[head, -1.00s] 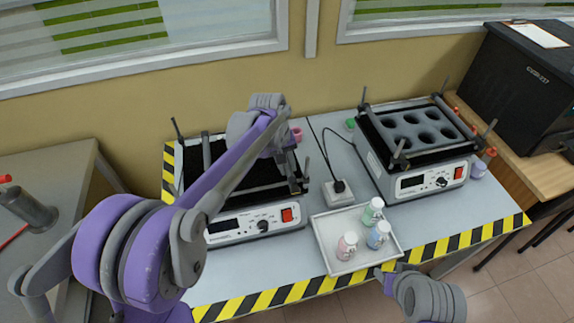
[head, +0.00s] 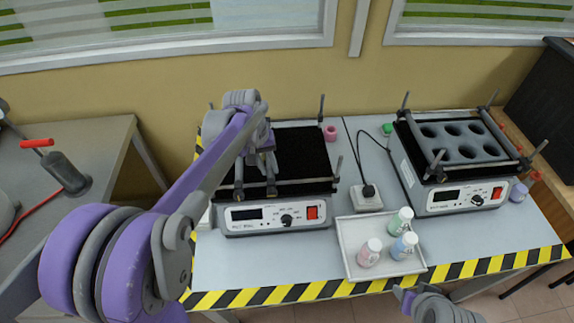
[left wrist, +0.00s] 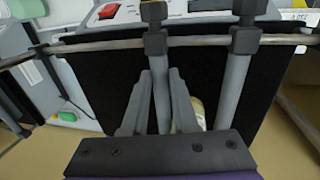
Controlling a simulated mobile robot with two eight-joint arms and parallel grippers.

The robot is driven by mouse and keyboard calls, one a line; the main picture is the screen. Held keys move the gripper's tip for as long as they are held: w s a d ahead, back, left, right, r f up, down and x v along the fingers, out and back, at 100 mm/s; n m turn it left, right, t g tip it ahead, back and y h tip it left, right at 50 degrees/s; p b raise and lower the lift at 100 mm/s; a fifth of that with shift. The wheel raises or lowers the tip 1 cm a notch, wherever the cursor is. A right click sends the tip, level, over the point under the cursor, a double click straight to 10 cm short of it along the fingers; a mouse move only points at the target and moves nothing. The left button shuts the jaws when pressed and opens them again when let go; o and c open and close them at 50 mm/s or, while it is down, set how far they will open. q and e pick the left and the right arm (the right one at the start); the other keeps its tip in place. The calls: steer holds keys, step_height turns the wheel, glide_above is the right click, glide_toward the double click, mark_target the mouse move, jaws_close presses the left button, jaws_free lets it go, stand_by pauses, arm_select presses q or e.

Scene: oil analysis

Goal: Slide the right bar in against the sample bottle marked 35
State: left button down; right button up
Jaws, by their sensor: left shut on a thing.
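The right bar (left wrist: 160,85) is a grey bar with a clamp on the front rod of the left shaker (head: 234,219). My left gripper (head: 257,160) is shut on this bar over the black mat; its fingers (left wrist: 160,115) flank the bar in the left wrist view. The other bar (left wrist: 232,90) is parallel, a short way off. Between the bars a pale bottle (left wrist: 197,110) shows, mostly hidden by a finger. Its marking is not visible, and I cannot tell if the right bar touches it. My right gripper (head: 405,296) is low in the head view, its jaws unclear.
A white tray (head: 352,268) with three capped bottles, pink (head: 369,253), blue (head: 404,246) and green (head: 400,221), stands front of centre. A second shaker (head: 462,198) with round holes is at right. A white socket box (head: 366,199) stands between the shakers. The mat's right half is clear.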

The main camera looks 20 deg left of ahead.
arm_select(q)
steer(key=shift+s+a, duration=0.25)
steer(key=shift+a, duration=0.3)
steer(key=c, duration=0.7)
jaws_free()
steer(key=r, duration=0.3)
steer(key=a+r, duration=0.1)
steer(key=r, duration=0.3)
steer(key=s+r, duration=0.1)
steer(key=r, duration=0.2)
steer(key=shift+a+r, duration=0.35)
steer(key=shift+a, duration=0.05)
